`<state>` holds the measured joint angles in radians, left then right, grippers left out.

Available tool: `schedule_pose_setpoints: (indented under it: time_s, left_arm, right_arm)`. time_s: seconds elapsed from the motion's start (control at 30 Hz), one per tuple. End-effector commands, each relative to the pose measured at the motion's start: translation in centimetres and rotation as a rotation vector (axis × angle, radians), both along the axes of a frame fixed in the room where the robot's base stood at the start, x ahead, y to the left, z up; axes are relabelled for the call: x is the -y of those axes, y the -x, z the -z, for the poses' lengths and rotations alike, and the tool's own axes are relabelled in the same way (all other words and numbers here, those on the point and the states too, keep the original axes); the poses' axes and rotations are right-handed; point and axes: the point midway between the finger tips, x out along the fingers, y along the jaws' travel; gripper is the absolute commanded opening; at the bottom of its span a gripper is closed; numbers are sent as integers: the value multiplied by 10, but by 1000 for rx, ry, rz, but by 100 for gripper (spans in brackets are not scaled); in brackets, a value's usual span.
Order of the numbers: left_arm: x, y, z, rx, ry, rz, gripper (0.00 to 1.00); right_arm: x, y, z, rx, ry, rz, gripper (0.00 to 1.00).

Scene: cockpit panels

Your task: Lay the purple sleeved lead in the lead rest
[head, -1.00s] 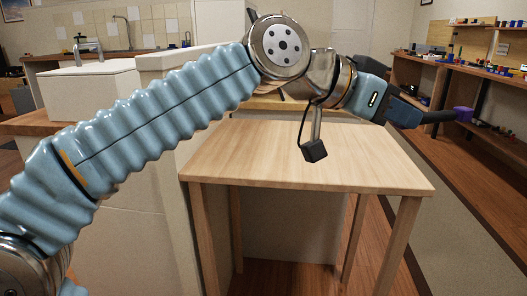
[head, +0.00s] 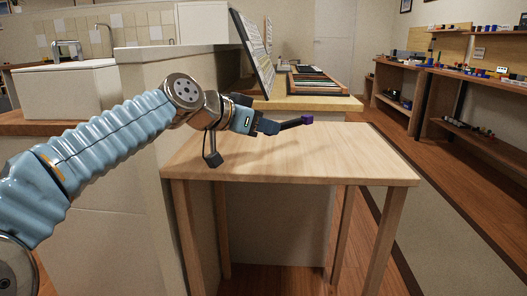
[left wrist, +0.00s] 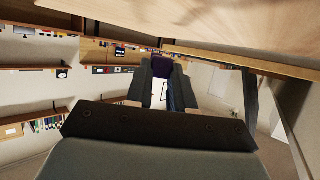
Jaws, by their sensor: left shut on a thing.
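My left gripper (head: 297,122) reaches in from the left and hangs in the air over the wooden table. It is shut on the purple sleeved lead (head: 307,119), of which only a small purple block shows at the dark fingertips. In the left wrist view the purple block (left wrist: 163,66) sits between the two fingers (left wrist: 165,82). The rest of the lead cannot be made out. I cannot pick out the lead rest in either view. My right gripper is not in view.
The bare wooden table (head: 300,158) is clear. Behind it a counter (head: 315,101) carries flat panels (head: 318,82), with an upright tilted panel (head: 252,50) at its left. A pale wall block (head: 150,100) stands left. Shelves with small items (head: 490,78) line the right.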

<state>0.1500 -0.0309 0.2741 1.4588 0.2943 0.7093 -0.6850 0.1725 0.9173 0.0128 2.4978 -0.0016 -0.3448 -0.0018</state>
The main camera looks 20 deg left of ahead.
Motion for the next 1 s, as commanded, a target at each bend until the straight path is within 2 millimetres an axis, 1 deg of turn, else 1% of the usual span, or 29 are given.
schedule_pose_setpoints:
  time_s: [0.03,0.27,0.33,0.4,0.5,0.73,0.9,0.93,1.0]
  left_arm:
    - [-2,-5,9,-2,1,-1,0]
    - [-7,-17,22,-1,2,-1,0]
    - [-10,-22,31,-1,0,0,0]
    - [-9,-20,45,-2,1,-1,0]
    - [-9,-20,58,0,1,0,0]
    - [-9,-20,56,1,0,0,0]
    - [-9,-20,62,1,0,0,0]
    - [-9,-20,60,1,0,0,27]
    - [-9,-20,60,1,0,0,38]
  right_arm:
    - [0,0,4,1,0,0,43]
    - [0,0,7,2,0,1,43]
    - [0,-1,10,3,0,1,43]
    - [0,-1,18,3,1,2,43]
    - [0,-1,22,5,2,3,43]
    - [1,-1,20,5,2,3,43]
    - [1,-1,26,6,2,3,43]
    - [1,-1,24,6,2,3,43]
    - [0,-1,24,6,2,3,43]
